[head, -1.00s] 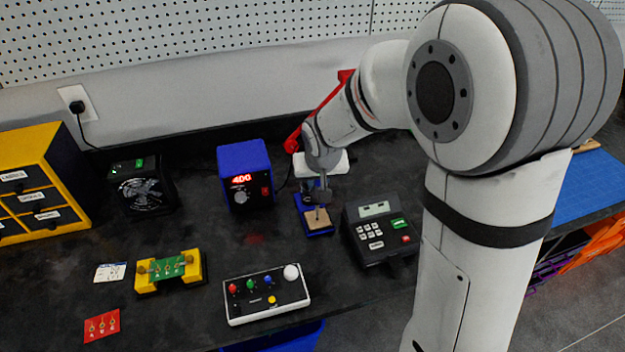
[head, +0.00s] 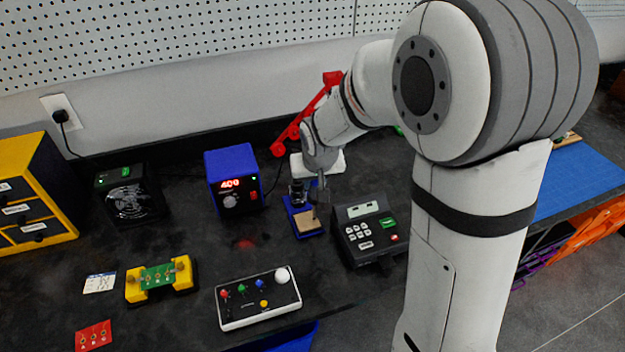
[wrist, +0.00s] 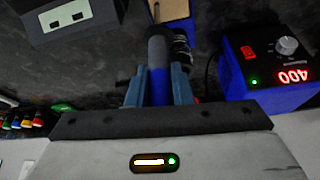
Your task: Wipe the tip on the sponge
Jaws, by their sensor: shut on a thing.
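The tan sponge (head: 310,223) sits at the front of a small blue stand (head: 291,207) on the dark bench. My gripper (head: 319,193) is just above this stand and is shut on the soldering iron. In the wrist view, the iron's blue and dark grey handle (wrist: 158,84) is between the fingers of my gripper (wrist: 158,92). In the head view the iron points down towards the sponge. The tip is too small and too covered to tell whether it touches the sponge.
A blue station (head: 232,180) showing 400 stands left of the stand. A dark keypad device (head: 366,230) is close on its right. A control box with knobs (head: 257,298) lies in front. A yellow board holder (head: 184,272) and black fan (head: 130,196) are further left.

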